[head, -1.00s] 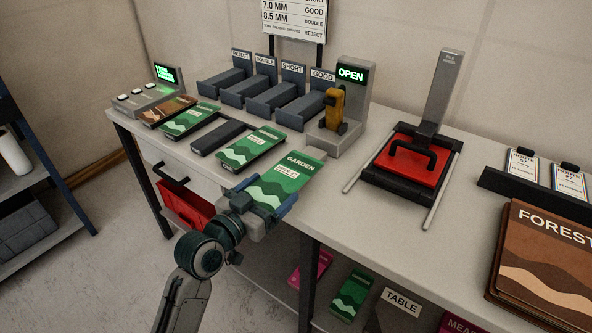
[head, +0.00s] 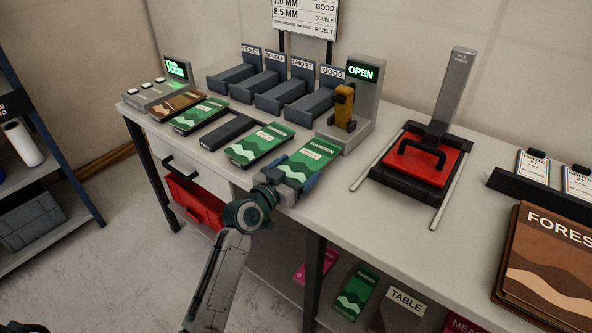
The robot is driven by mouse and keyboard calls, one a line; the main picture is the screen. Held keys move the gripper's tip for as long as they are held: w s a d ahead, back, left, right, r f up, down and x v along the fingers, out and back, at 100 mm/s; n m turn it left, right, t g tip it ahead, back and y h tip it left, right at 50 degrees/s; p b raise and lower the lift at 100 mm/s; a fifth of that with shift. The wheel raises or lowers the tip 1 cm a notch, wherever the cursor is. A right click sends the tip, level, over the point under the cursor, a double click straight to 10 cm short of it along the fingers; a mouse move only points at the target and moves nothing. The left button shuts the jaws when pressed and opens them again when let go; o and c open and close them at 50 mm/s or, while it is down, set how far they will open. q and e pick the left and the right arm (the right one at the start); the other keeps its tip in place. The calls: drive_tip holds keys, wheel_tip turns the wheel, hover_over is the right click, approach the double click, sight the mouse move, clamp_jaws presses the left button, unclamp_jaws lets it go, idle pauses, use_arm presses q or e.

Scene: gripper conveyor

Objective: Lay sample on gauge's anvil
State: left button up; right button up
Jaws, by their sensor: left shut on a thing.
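The sample in my left gripper (head: 292,180) is a green booklet labelled GARDEN (head: 313,158) with wavy pale bands. The gripper is shut on its near end, and the booklet points toward the gauge. The gauge (head: 360,105) is a grey stand with a green OPEN display and a yellow part (head: 344,104) over its anvil at the back of the table. The booklet's far edge is close to the gauge's foot; I cannot tell whether it touches. The anvil's surface is mostly hidden.
Another green booklet (head: 259,145) lies left of the held one, beside a dark empty slot (head: 228,131). Labelled bins (head: 308,105) stand behind. A red press (head: 418,163) with side rails stands to the right.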

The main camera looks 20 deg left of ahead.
drive_tip(key=shift+f, duration=0.1)
use_arm(q)
drive_tip(key=shift+f, duration=0.1)
drive_tip(key=o, duration=0.8)
use_arm(e)
drive_tip(key=shift+r, duration=0.5)
